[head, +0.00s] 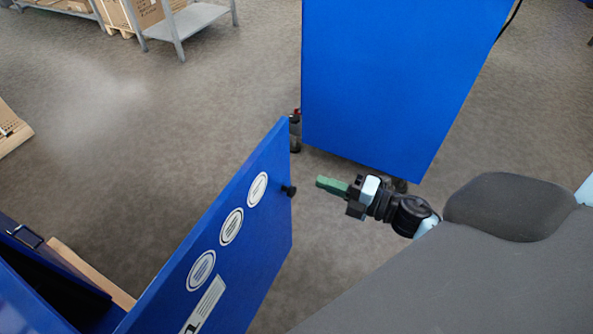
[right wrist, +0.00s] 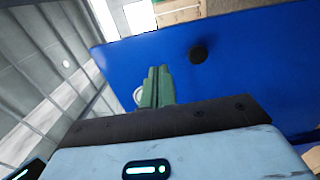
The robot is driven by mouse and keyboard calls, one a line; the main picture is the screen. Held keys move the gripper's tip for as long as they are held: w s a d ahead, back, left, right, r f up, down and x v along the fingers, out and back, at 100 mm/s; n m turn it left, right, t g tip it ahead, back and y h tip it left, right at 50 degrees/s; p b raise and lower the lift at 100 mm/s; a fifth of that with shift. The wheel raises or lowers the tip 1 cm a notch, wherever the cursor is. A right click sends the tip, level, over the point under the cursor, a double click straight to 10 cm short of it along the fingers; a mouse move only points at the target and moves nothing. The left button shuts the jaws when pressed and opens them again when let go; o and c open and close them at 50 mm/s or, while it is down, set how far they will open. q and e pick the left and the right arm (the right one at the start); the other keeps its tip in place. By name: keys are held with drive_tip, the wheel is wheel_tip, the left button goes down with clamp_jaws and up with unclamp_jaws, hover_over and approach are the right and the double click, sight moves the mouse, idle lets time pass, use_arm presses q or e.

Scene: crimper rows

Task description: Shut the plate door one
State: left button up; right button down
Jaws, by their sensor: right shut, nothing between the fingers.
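The blue plate door (head: 240,245) stands swung out from the blue machine at the lower left in the head view. It carries round white labels and a black knob (head: 289,190) near its free edge. My right gripper (head: 320,182) is just right of the knob, its green fingers shut and empty, with a small gap seen to the knob. In the right wrist view the green fingers (right wrist: 158,88) point toward the blue door (right wrist: 250,75), with the knob (right wrist: 198,54) to their upper right. I cannot tell there whether they touch the door. My left gripper is not in view.
A tall blue cabinet (head: 395,80) stands behind the door at the top centre. The blue machine body (head: 30,300) is at the lower left. A grey rack (head: 190,20) with boxes is at the upper left. Open floor (head: 170,130) lies left of the door.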

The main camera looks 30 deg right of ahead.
sight(284, 168)
drive_tip(key=x, duration=0.8)
drive_tip(key=shift+a, duration=0.1)
